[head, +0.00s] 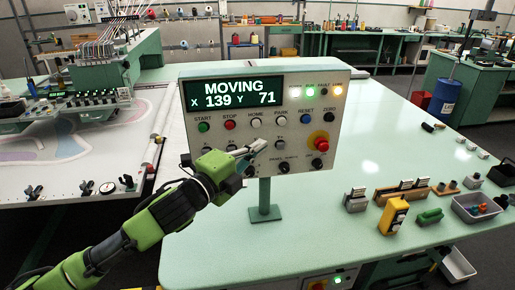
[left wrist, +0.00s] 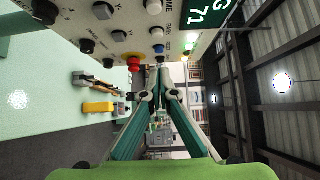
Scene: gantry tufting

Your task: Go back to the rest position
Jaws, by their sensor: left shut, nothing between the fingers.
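My left gripper (head: 254,150) is in front of the lower part of the control panel (head: 188,130). Its fingers are together and hold nothing. In the left wrist view the shut fingers (left wrist: 160,84) point toward the panel face (left wrist: 125,35), close to the red emergency button (left wrist: 134,63). I cannot tell whether they touch the panel. The panel display (head: 236,93) reads MOVING, X 139, Y 71. Green and amber lamps are lit at its upper right. My right gripper shows in neither view.
The green table (head: 400,150) bears a yellow device (head: 393,216), a green block (head: 430,217) and a grey bin (head: 468,215) at right. The tufting frame (head: 70,180) with white cloth lies at left. Open table surface lies right of the panel.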

